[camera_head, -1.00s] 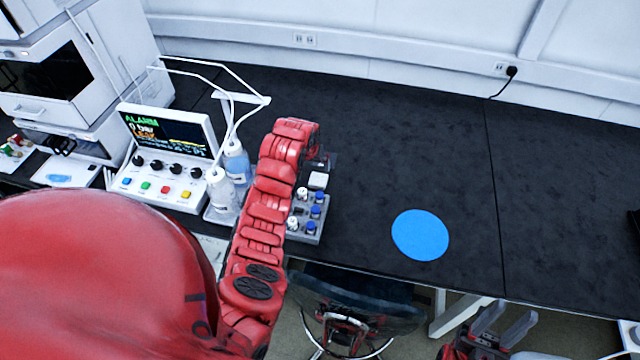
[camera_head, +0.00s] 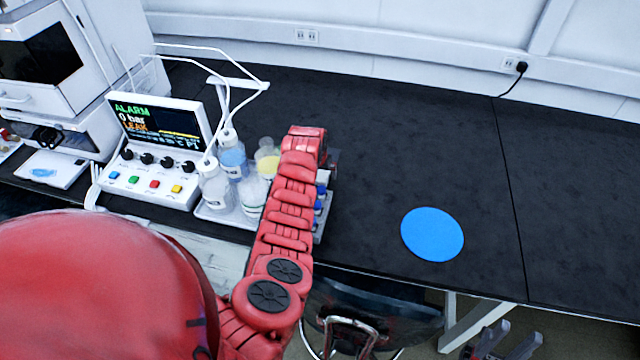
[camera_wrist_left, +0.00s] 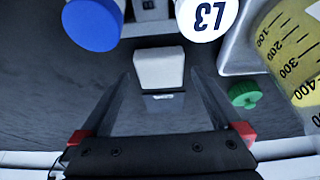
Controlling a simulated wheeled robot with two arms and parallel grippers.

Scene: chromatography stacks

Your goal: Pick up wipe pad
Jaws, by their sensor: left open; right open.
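A small white block, which looks like the wipe pad (camera_wrist_left: 160,68), lies on the dark bench in the left wrist view. My left gripper (camera_wrist_left: 160,80) is open, its two fingers reaching forward on either side of the pad's near end; I cannot tell whether they touch it. In the head view my left forearm covers most of this spot, and only a dark part of the left gripper (camera_head: 333,162) shows past it. My right gripper (camera_head: 514,335) is open and empty at the bottom right, below the bench's front edge.
A vial with a blue cap (camera_wrist_left: 93,22) and a white L3 cap (camera_wrist_left: 207,15) stand close beyond the fingers. A yellow-filled bottle (camera_wrist_left: 298,50) and a green cap (camera_wrist_left: 244,94) are to the right. A blue disc (camera_head: 432,234) lies on otherwise clear bench.

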